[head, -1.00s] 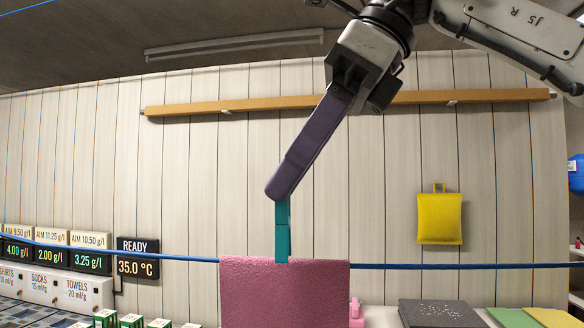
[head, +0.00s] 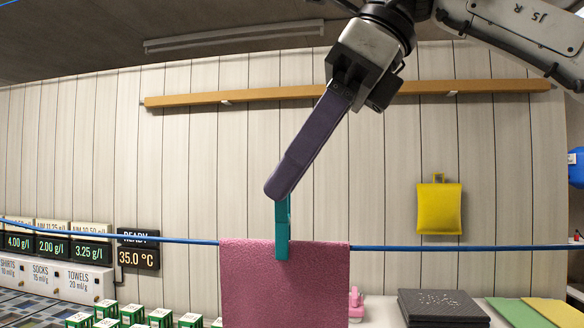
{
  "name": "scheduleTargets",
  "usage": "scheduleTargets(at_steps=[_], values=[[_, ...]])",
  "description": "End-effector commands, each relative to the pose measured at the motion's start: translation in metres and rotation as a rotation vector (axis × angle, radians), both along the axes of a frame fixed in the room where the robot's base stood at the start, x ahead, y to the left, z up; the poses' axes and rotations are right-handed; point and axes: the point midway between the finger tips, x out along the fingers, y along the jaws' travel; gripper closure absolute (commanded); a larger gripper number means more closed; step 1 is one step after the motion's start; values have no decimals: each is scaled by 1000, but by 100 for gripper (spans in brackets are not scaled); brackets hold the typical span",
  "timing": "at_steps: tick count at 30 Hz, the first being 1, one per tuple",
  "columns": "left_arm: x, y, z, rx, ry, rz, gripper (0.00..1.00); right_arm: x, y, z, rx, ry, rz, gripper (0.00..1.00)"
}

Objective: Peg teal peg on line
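The teal peg (head: 282,230) is upright at the blue line (head: 440,248). Its lower part overlaps the top edge of the pink cloth (head: 285,290), which hangs over the line. I cannot tell whether the peg's jaws straddle cloth and line or are in front of them. My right gripper (head: 281,190) reaches down from the upper right, with long dark purple fingers. It is shut on the peg's upper end; the near finger hides the far one. My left gripper is not in view.
Several green-and-white boxes (head: 132,314) and dosing displays (head: 90,252) stand at lower left. A dark folded stack (head: 440,306) and green and yellow cloths lie at lower right. A yellow pouch (head: 439,208) hangs on the wall below a wooden rail (head: 300,92).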

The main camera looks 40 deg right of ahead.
Motion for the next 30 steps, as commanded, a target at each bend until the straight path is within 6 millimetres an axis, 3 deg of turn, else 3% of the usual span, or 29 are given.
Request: scheduleTargets(at_steps=[7,12,22,30], values=[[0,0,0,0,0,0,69,0,0,0,0,0,0,80],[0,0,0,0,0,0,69,0,0,0,0,0,0,56],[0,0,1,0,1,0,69,-2,-1,4,-1,-1,-1,56],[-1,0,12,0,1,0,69,-21,-18,44,2,-3,-3,56]])
